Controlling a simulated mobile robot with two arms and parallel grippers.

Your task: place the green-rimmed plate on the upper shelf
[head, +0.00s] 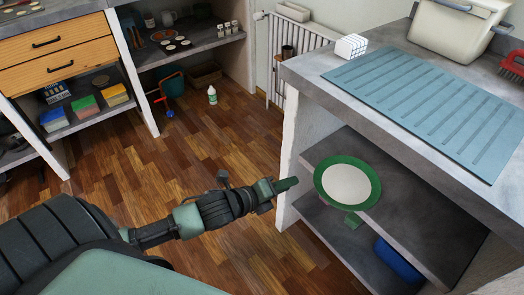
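The green-rimmed plate (347,183) shows its white middle at the opening of the counter, over the front part of the upper shelf (405,215). Its near rim overlaps the shelf's front edge; I cannot tell whether it rests there or is just above. My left gripper (286,185) is left of the plate, with a visible gap between its green finger and the rim. Its opening is not clear from this angle. A small green piece (353,220) shows just below the near rim; I cannot tell what it belongs to. My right gripper is not identifiable.
A blue object (397,262) lies on the lower shelf. The countertop above holds a blue ribbed mat (430,95), a white block (351,46), a cream pot (455,28) and a red brush (513,65). A small bottle (212,95) stands on open wooden floor (190,150).

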